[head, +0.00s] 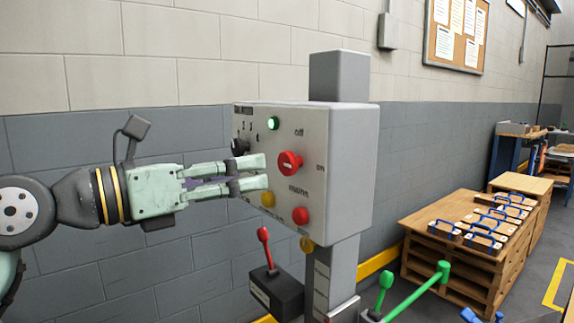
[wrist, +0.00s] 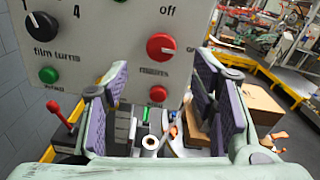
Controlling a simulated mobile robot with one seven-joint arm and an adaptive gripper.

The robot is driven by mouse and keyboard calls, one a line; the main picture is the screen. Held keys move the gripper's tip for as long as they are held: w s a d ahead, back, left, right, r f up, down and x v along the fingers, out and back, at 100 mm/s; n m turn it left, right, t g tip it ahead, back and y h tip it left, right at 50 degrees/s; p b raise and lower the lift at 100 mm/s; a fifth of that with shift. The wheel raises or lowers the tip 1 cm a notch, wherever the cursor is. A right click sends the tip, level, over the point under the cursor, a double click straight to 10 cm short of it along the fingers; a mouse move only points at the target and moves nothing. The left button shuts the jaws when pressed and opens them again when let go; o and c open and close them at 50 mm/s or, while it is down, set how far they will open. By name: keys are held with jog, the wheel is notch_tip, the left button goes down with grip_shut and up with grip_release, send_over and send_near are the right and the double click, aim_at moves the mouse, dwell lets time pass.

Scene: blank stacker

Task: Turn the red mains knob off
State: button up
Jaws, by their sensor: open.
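The red mains knob (head: 290,162) is on the front of the grey control box (head: 345,150), with "off" printed above it and "on" to its right. In the wrist view the red knob (wrist: 160,47) shows a small pale mark on its right half, toward "on". My gripper (head: 266,172) is open and empty, its fingers pointing at the panel, just left of the knob in the head view. In the wrist view my gripper (wrist: 162,72) has its fingers spread either side of and below the knob. Neither finger visibly touches it; the exact gap is unclear.
A red button (head: 302,215) is below the knob. A black selector knob (wrist: 41,27) and a green button (wrist: 48,75) are to its left. A red-handled lever (head: 264,238) and green levers (head: 430,285) stand below the box. Pallets (head: 455,240) are at right.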

aim_at(284, 164)
jog(key=p+x, duration=0.1)
jog(key=x, duration=0.7)
jog(key=shift+s, duration=0.1)
jog(key=shift+c, duration=0.3)
jog(key=c, duration=1.1)
